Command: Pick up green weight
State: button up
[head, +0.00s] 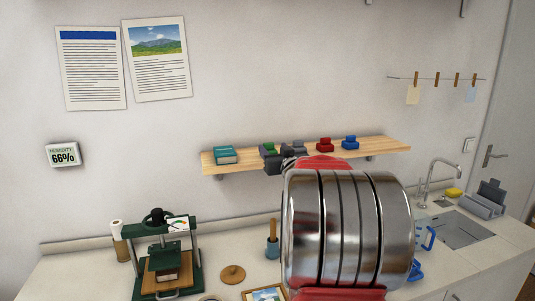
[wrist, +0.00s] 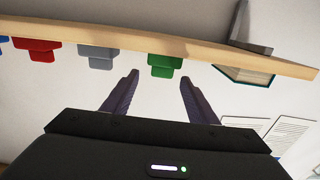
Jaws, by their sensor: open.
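The green weight (head: 268,147) stands on the wooden wall shelf (head: 385,147), between a teal book and a grey weight. My gripper (head: 274,163) is in front of the shelf there and hides part of the green weight. In the wrist view, which is upside down, the green weight (wrist: 165,66) shows between the directions of the two fingers. My gripper (wrist: 158,78) is open and empty, its fingertips on either side of the weight in the picture. I cannot tell how far the tips are from it.
The grey weight (wrist: 97,57) is beside the green one, then the red weight (head: 324,145) and blue weight (head: 350,142). The teal book (head: 226,155) lies at the shelf's left end. A shelf bracket (wrist: 247,36) is underneath. A counter with a green press (head: 162,255) is below.

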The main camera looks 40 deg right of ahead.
aim_at(269, 145)
jog(key=shift+w+d, duration=0.1)
jog(key=shift+w, duration=0.05)
jog(key=shift+a+x, duration=0.2)
jog(key=shift+x, duration=2.4)
jog(key=shift+w, duration=0.15)
grip_shut()
